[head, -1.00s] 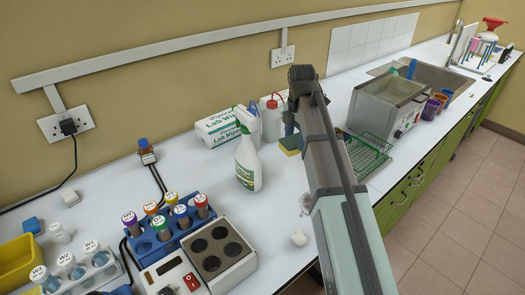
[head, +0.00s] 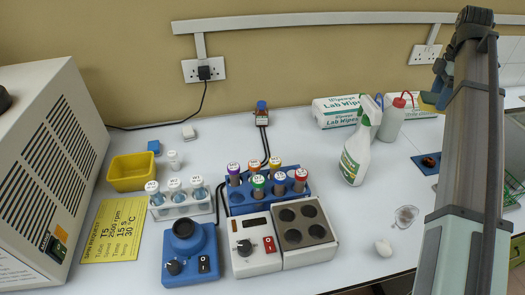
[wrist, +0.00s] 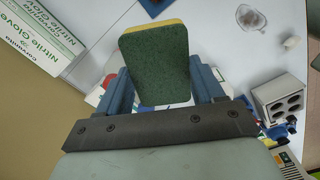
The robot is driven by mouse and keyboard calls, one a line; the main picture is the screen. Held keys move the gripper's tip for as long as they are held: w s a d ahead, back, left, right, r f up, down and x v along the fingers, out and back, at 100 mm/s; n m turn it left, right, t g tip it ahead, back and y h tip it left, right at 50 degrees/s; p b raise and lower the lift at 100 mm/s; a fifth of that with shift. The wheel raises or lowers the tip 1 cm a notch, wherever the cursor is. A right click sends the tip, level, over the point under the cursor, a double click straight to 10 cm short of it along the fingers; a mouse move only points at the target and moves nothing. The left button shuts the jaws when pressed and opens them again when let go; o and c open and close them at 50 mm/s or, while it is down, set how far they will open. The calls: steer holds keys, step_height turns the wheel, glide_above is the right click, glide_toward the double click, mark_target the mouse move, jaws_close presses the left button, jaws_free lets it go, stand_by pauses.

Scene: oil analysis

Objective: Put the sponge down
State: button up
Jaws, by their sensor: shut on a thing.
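The sponge is yellow with a dark green scouring side. In the wrist view the sponge (wrist: 160,65) sits between the two blue fingers of my gripper (wrist: 162,88), green side facing the camera. My gripper is shut on it. In the head view my gripper (head: 442,80) is raised at the right, and the yellow of the sponge (head: 430,103) shows just below its fingers. The sponge appears held above the bench, apart from the white worktop (head: 335,190).
A heating block (head: 305,232) and tube rack (head: 267,195) stand left.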

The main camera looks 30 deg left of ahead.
steer(key=shift+w+d+r, duration=0.1)
steer(key=shift+w+r, duration=0.25)
steer(key=shift+r, duration=0.25)
steer(key=shift+w+d+r, duration=0.1)
steer(key=shift+w+r, duration=0.25)
steer(key=shift+r, duration=0.25)
steer(key=shift+w+a+r+m, duration=0.1)
steer(key=shift+r+m, duration=0.2)
steer(key=shift+r, duration=0.1)
steer(key=s+a+f+n, duration=0.2)
steer(key=s+a, duration=0.2)
steer(key=a, duration=0.6)
steer(key=s+a+f+n, duration=0.1)
steer(key=s+a+f, duration=0.1)
steer(key=s+a, duration=0.5)
steer(key=s+a+f+n, duration=0.2)
steer(key=a, duration=1)
steer(key=s+a+f+n, duration=0.1)
steer(key=s+a+f, duration=0.4)
steer(key=s+a, duration=0.45)
steer(key=s+a+f, duration=0.5)
steer(key=s+a, duration=0.2)
steer(key=a, duration=0.5)
steer(key=shift+a+f, duration=0.15)
steer(key=shift+f, duration=4.25)
steer(key=shift+f, duration=0.1)
